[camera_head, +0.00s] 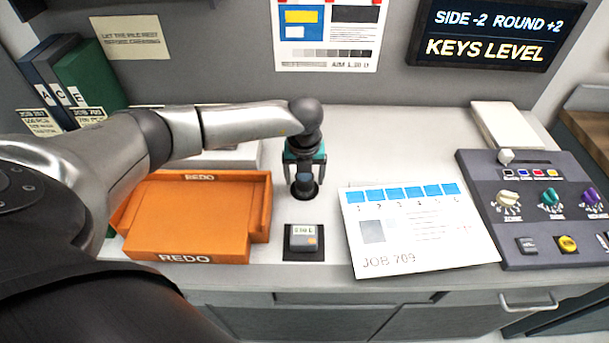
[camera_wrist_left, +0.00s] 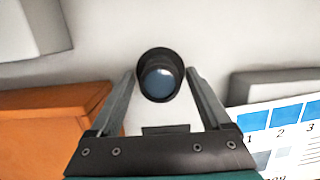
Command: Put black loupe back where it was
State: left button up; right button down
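The black loupe (camera_head: 304,179), with a bluish lens, stands upright at the middle of the counter, with a wider dark round part at its foot. In the left wrist view the loupe (camera_wrist_left: 159,84) lies between the two fingers. My left gripper (camera_head: 304,176) points down with one finger on each side of it. The fingertips come close to the loupe's sides; whether they touch it cannot be told. Whether the foot rests on the counter is also unclear. My right gripper is not in view.
An orange REDO tray (camera_head: 190,246) stands left. A small grey device (camera_head: 303,236) on a dark square is in front of the loupe. A JOB 709 sheet (camera_head: 420,235) lies right, beside a dark control panel (camera_head: 520,197). Bare counter (camera_head: 390,140) is behind.

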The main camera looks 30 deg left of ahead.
aim_at(304, 182)
pick_arm(q)
jog(key=shift+o, duration=0.2)
jog(key=shift+r, duration=0.1)
jog(key=shift+r, duration=0.3)
notch_tip(304, 182, up, 11)
jog(key=s, duration=0.1)
jog(key=shift+s+d+r, duration=0.2)
jog(key=shift+s+d, duration=0.05)
jog(key=shift+d, duration=0.2)
dwell(1.9)
